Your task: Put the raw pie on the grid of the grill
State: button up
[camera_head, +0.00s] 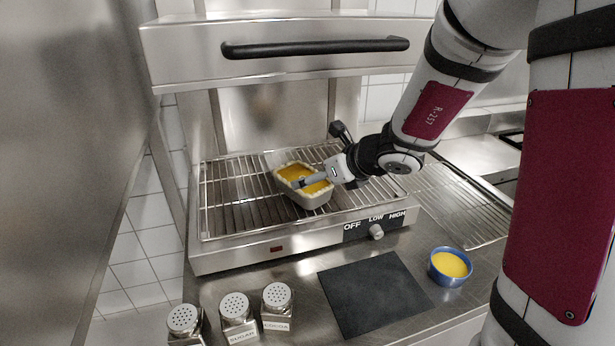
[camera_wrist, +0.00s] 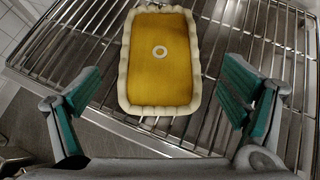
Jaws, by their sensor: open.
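The raw pie (camera_head: 306,187) has a pale crust and a yellow filling and rests on the grid (camera_head: 232,205) of the grill. In the wrist view the pie (camera_wrist: 160,60) lies on the wire bars, with a small pale ring on its filling. My gripper (camera_head: 312,178) is at the pie in the head view. In the wrist view my gripper (camera_wrist: 155,100) is open, with one finger on each side of the pie and a visible gap to both. The grill's hood (camera_head: 290,60) is raised above the grid.
A dark mat (camera_head: 375,293) lies on the counter before the grill, with a blue bowl (camera_head: 449,268) of yellow contents at its right. Several shakers (camera_head: 238,318) stand at the front left. A steel wall (camera_head: 60,130) bounds the left side.

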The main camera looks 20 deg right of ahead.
jog(key=s+a+r+n+g+y, duration=0.1)
jog(key=s+a+r+n+g, duration=0.1)
jog(key=s+a+r+n, duration=0.45)
jog(key=s+a+r+n+g+y, duration=0.1)
jog(key=s+a+r+n, duration=0.15)
jog(key=s+n, duration=0.7)
jog(key=s+d+n+g+h, duration=0.1)
jog(key=s+d+n+h, duration=0.2)
jog(key=s+n, duration=0.4)
jog(key=s+d+r+n+g+h, duration=0.1)
jog(key=s+d+n+h, duration=0.2)
jog(key=s+n, duration=0.4)
jog(key=shift+s+d+r+n+p, duration=0.15)
jog(key=shift+s+d+n+p, duration=0.3)
jog(key=shift+d+n, duration=0.3)
